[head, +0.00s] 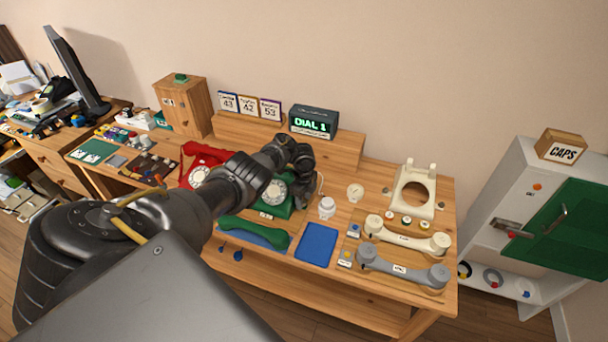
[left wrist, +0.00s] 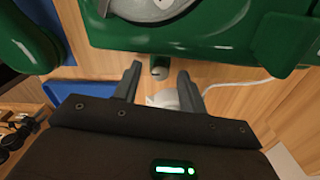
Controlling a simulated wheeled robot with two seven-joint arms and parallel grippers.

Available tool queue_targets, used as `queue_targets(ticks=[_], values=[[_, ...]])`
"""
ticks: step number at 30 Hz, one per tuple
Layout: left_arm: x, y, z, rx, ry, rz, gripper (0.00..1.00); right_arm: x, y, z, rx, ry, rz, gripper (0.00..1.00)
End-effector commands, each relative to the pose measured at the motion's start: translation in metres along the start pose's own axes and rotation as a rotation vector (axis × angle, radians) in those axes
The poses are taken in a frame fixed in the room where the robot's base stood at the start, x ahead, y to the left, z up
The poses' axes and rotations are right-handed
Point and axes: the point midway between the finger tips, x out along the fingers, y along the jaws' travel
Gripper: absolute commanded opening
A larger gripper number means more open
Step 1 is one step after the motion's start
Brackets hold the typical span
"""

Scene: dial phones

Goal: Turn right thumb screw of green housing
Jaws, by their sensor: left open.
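The green housing (head: 284,206) is a dial phone body on the table, partly hidden behind my left arm in the head view. In the left wrist view the housing (left wrist: 205,35) fills the top. A small grey-green thumb screw (left wrist: 159,68) sticks out of its near side. My left gripper (left wrist: 158,84) is open, one finger on each side of the screw's line, with gaps visible on both sides. In the head view my left gripper (head: 304,192) is beside the housing's right side. The green handset (head: 253,232) lies in front. My right gripper is not in view.
A red phone (head: 207,157) stands left of the housing. A white jar (head: 326,206), a blue mat (head: 317,242), a cream housing (head: 413,188) and cream and grey handsets (head: 402,268) lie to the right. A display (head: 312,122) reads DIAL 1.

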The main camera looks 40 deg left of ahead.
Motion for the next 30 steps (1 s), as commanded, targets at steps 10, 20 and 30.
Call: queue_targets(ticks=[10, 20, 30], values=[[-0.069, -0.002, 0.0, 0.001, 0.0, -0.004, 0.41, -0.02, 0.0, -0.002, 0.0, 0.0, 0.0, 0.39], [-0.101, -0.001, 0.0, 0.001, -0.001, -0.002, 0.41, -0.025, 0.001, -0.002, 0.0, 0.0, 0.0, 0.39], [-0.102, -0.001, 0.0, 0.0, 0.0, -0.001, 0.41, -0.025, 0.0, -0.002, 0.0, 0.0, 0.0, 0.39]])
